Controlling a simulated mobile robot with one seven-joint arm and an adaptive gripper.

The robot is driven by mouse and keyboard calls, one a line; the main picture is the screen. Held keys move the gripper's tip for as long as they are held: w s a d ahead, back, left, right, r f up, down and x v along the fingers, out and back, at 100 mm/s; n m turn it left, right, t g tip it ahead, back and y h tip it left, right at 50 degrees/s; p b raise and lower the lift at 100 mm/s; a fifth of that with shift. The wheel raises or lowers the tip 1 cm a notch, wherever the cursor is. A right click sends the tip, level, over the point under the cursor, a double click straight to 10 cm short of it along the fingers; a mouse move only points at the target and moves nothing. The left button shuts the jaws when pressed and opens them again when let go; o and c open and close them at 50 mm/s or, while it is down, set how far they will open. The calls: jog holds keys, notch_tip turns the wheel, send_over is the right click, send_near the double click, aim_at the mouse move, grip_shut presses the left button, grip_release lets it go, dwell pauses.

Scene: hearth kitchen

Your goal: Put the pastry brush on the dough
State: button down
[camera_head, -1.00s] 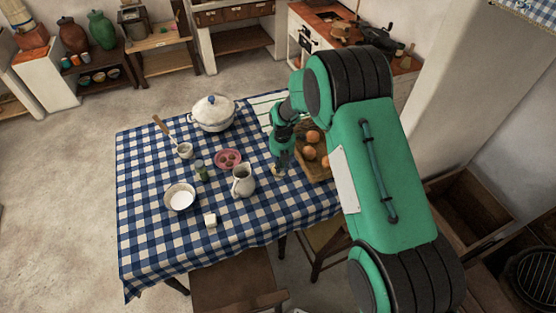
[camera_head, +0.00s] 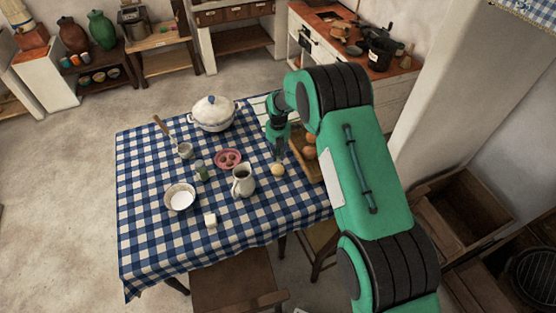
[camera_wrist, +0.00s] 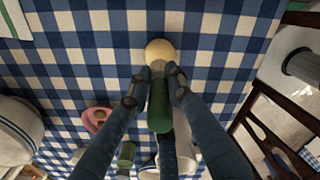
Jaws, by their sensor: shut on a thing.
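The dough (camera_head: 277,170) is a small pale yellow ball on the checked cloth, right of the white jug. In the wrist view the dough (camera_wrist: 160,50) shows just beyond my fingertips. My gripper (camera_head: 281,153) is above and slightly behind it. In the wrist view my gripper (camera_wrist: 157,80) is shut on a green-handled thing, which I take to be the pastry brush (camera_wrist: 160,108). Its green end faces the camera and its greyish part points toward the dough. The fingers hide part of it, and I cannot tell whether its tip touches the dough.
The white jug (camera_head: 243,182), pink plate (camera_head: 238,154) and small green jar (camera_head: 202,174) stand to the left. A wooden tray with round brown items (camera_head: 310,150) lies close on the right. A lidded white pot (camera_head: 213,113) is behind.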

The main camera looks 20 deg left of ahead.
aim_at(278, 159)
jog(key=shift+f, duration=1.7)
jog(key=shift+f, duration=0.2)
jog(key=c, duration=1.6)
grip_release()
notch_tip(278, 159, up, 12)
jog(key=shift+r, duration=0.15)
